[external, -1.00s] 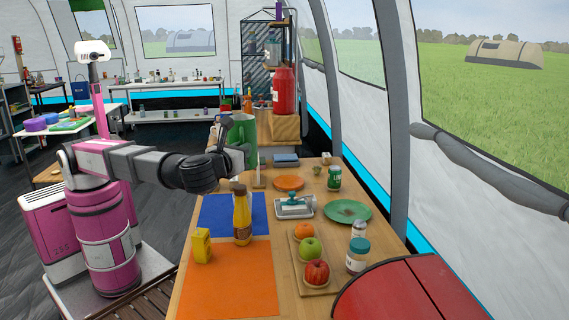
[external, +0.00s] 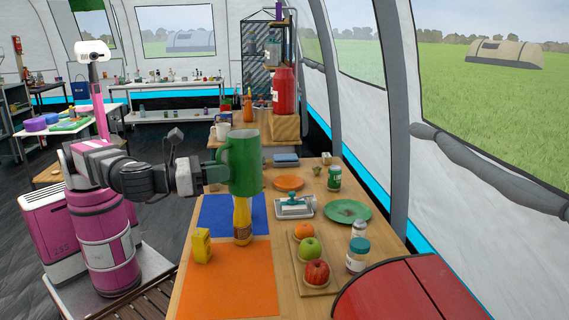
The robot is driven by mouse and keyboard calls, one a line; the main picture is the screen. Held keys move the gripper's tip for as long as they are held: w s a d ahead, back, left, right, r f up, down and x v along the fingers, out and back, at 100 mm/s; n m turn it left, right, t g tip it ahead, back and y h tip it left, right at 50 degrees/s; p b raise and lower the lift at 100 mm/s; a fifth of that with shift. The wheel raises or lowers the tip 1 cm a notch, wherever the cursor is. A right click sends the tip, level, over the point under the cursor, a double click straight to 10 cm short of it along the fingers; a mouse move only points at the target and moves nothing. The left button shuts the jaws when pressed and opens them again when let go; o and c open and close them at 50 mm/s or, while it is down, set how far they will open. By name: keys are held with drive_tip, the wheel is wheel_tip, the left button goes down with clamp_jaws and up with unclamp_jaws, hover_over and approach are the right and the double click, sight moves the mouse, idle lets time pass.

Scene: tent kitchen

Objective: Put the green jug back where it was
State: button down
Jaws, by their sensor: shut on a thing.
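The green jug (external: 244,164) is upright in the air above the table, and in the picture it overlaps the top of a yellow bottle (external: 242,222). I cannot tell whether the jug and the bottle touch. My gripper (external: 216,171) is shut on the jug at its left side, where the handle is; the fingertips are partly hidden. A blue mat (external: 215,212) and an orange mat (external: 220,285) lie on the wooden table (external: 313,236).
A yellow carton (external: 202,246) stands by the bottle. Much of both mats is bare.

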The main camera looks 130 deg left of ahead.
wheel_tip(320, 180, down, 14)
drive_tip(key=shift+w+d+f, duration=0.85)
drive_tip(key=shift+d+f, duration=0.9)
drive_tip(key=shift+f, duration=0.2)
drive_tip(key=shift+w+d+f, duration=0.85)
drive_tip(key=shift+d+f, duration=0.9)
drive_tip(key=shift+f, duration=0.2)
drive_tip(key=shift+w+d+f, duration=0.85)
drive_tip(key=shift+d+f, duration=0.9)
drive_tip(key=shift+f, duration=0.2)
drive_tip(key=c, duration=1.2)
unclamp_jaws()
drive_tip(key=shift+f, duration=0.1)
drive_tip(key=v, duration=1.2)
